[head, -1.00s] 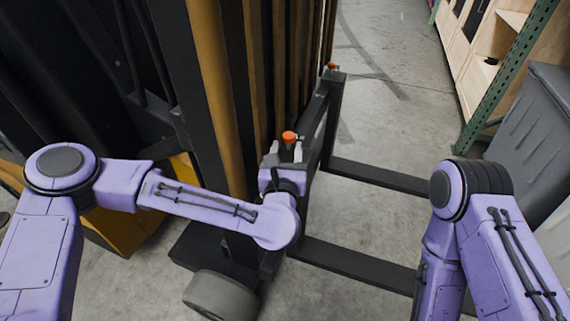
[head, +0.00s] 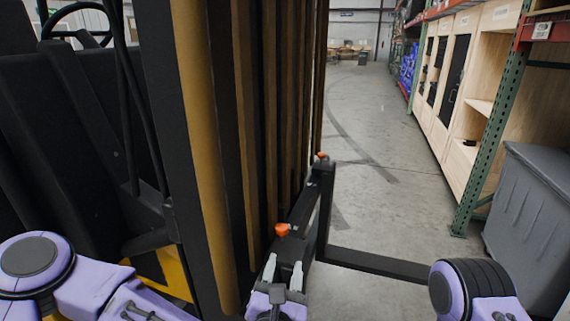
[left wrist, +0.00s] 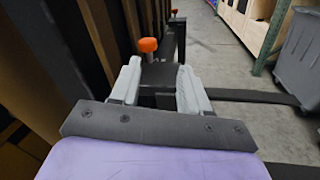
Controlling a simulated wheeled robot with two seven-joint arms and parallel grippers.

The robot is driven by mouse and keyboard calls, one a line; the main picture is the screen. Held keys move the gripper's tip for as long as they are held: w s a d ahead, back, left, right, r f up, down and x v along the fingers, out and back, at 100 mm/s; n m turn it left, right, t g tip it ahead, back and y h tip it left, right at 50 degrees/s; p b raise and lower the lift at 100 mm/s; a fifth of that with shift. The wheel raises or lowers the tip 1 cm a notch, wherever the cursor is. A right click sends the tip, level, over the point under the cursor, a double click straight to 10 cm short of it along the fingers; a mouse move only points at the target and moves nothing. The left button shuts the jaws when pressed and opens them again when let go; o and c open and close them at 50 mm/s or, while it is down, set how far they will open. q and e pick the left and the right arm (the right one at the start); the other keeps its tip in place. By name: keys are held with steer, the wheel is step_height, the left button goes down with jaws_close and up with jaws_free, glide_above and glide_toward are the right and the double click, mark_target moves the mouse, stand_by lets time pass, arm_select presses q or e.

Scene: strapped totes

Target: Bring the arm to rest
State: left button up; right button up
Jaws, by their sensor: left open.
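My left gripper (head: 283,272) shows at the bottom middle of the head view, its two pale fingers spread apart with nothing between them. In the left wrist view the open fingers (left wrist: 158,82) frame the dark top of the forklift carriage (left wrist: 165,72). An orange knob (head: 282,230) stands on the carriage just beyond the fingers, apart from them; it also shows in the left wrist view (left wrist: 148,46). A second orange knob (head: 321,156) is farther along the carriage. My right arm shows only partly at the lower right; its gripper is out of view.
The forklift mast (head: 205,150) stands close on the left. A black fork (head: 375,263) reaches right from the carriage. A grey bin (head: 535,220) and wooden shelving (head: 450,80) line the right. The concrete aisle (head: 365,130) ahead is clear.

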arm_select(q)
steer(key=s+a+f+m+g, duration=0.2)
steer(key=s+f+m+g, duration=0.15)
steer(key=f+m, duration=0.4)
steer(key=s+a+f+m+g, duration=0.25)
steer(key=s+f+m, duration=0.25)
steer(key=f, duration=0.5)
steer(key=s+a+f+m+g, duration=0.2)
steer(key=s+f+m+g, duration=0.15)
steer(key=f+m, duration=0.4)
steer(key=s+a+f+m+g+y, duration=0.1)
steer(key=s+a+f+y, duration=0.1)
steer(key=a, duration=0.5)
steer(key=s+a+f+m+g+y, duration=0.1)
steer(key=s+a+f+m+g, duration=0.1)
steer(key=s+a+f, duration=0.3)
steer(key=s+a+f+m+g+y, duration=0.1)
steer(key=s+a+f+g+y, duration=0.1)
steer(key=s+a, duration=0.5)
steer(key=a+f, duration=0.1)
steer(key=a, duration=0.3)
steer(key=shift+s+f+m+y, duration=0.25)
steer(key=shift+m+y, duration=0.05)
